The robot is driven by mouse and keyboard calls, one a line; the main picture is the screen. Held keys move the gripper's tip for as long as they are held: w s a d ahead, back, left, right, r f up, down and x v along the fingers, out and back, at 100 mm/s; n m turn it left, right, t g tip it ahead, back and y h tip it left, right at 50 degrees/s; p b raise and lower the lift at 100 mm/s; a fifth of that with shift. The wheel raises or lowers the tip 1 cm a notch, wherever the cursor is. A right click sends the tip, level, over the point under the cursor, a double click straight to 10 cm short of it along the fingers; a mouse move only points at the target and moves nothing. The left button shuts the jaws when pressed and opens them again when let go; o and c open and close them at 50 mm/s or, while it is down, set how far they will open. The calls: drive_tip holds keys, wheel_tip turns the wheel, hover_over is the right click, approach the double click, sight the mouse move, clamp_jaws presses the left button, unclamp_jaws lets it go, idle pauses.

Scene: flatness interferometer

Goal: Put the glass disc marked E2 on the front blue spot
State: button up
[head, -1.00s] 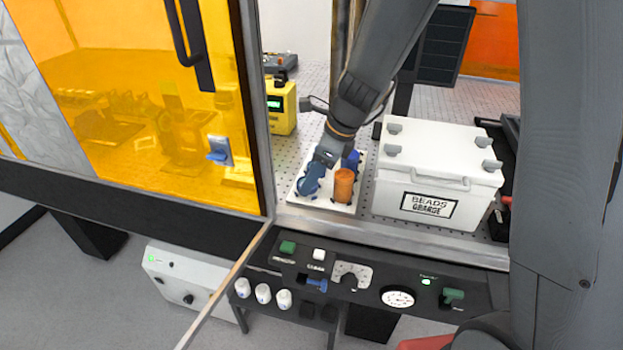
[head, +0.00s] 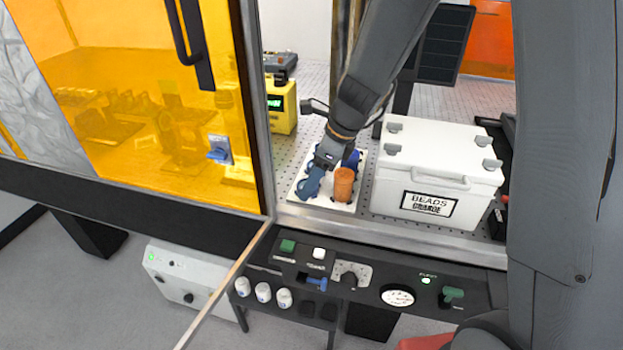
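A white plate (head: 325,204) lies on the perforated bench behind the frame opening. My gripper (head: 317,176) reaches down over its left half. A blue piece (head: 309,187) sits below my gripper at the plate's left, and another blue patch (head: 352,159) shows behind it at the right. I cannot tell whether my gripper touches the blue piece, or whether its fingers are open or shut. An orange-brown cylinder (head: 344,185) stands upright on the plate, right of my gripper. I cannot make out an E2 mark, a glass disc or a front blue spot; my wrist hides part of the plate.
A white box marked BEADS (head: 435,175) stands close to the plate's right. A yellow instrument (head: 282,108) stands behind at left. An amber door panel (head: 150,90) bounds the left. A dark control panel (head: 370,284) runs along the front.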

drive_tip(key=b+v, duration=0.1)
drive_tip(key=v, duration=1.1)
